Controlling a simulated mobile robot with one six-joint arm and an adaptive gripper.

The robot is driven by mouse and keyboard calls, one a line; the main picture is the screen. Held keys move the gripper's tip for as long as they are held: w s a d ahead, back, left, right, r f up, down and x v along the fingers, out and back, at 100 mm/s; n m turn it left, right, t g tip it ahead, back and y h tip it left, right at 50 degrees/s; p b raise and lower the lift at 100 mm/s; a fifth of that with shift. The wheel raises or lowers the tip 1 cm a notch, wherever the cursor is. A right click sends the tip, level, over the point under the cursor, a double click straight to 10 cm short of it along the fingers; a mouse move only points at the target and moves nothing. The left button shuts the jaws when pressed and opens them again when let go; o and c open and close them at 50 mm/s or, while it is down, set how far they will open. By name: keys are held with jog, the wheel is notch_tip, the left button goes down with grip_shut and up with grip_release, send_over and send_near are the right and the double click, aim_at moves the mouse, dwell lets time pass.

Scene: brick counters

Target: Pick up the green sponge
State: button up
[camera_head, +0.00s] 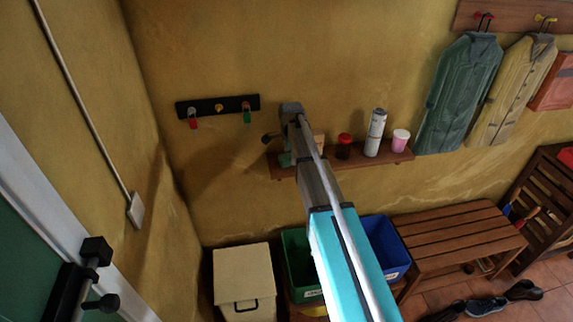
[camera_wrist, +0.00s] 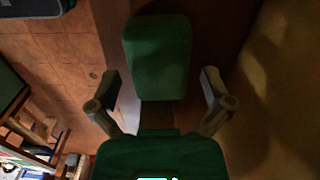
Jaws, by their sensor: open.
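The green sponge (camera_wrist: 158,50) is a rounded green block in the upper middle of the wrist view, on the brown wooden shelf. My gripper (camera_wrist: 161,85) is open, with one finger to each side of the sponge's near end and a visible gap on both sides. It holds nothing. The wrist view does not clearly show how far the fingers are above the sponge. In the head view, my arm reaches to the left end of the shelf (camera_head: 312,170). A green patch shows there below my wrist, partly hidden; I cannot tell whether it is the sponge.
On the shelf to the right stand a dark red-lidded jar (camera_head: 343,148), a white can (camera_head: 375,133) and a pink cup (camera_head: 400,141). A hook rack (camera_head: 205,107) hangs above left. Below are a cream bin (camera_head: 242,275), green and blue bins (camera_head: 385,245) and a bench (camera_head: 455,241).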

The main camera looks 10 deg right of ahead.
jog(key=shift+f, duration=0.1)
dwell(0.6)
jog(key=c, duration=0.9)
